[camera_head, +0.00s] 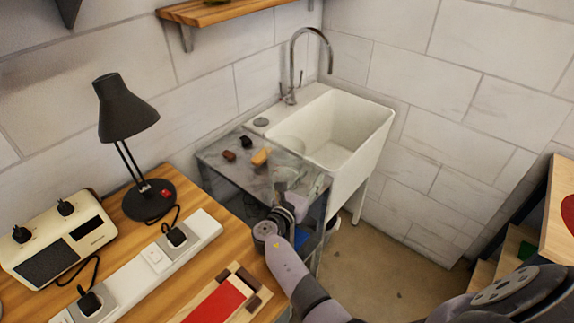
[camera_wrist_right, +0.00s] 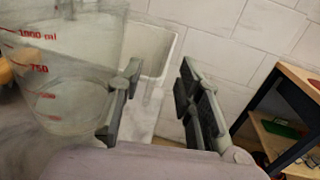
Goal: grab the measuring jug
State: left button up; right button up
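The measuring jug (camera_wrist_right: 55,75) is clear, with red volume marks, and fills the left of the right wrist view. In the head view it is faint and see-through (camera_head: 289,146), standing on the grey marble top beside the sink. My right gripper (camera_wrist_right: 160,88) is open, its two fingers apart. Its left finger overlaps the jug's right edge in the wrist view; I cannot tell whether they touch. The jug's handle is not clear. In the head view my right gripper (camera_head: 290,187) is at the front edge of the marble top, partly covering the jug's lower part. My left gripper is not in view.
The marble top (camera_head: 222,150) also holds small brown, black and tan items. A white sink (camera_head: 362,125) with a tap (camera_head: 292,70) adjoins it. A wooden bench with a black lamp (camera_head: 125,110) and radio (camera_head: 62,240) is at left. A shelf unit (camera_wrist_right: 290,115) stands at right.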

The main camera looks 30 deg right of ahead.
aim_at(312, 175)
jog(key=shift+w+x, duration=0.2)
jog(key=shift+x, duration=1.05)
jog(key=shift+w+d+f+p, duration=0.1)
jog(key=shift+w+d+p, duration=0.05)
jog(key=shift+w+p, duration=0.15)
jog(key=shift+d, duration=0.15)
jog(key=shift+c, duration=0.5)
jog(key=c, duration=0.7)
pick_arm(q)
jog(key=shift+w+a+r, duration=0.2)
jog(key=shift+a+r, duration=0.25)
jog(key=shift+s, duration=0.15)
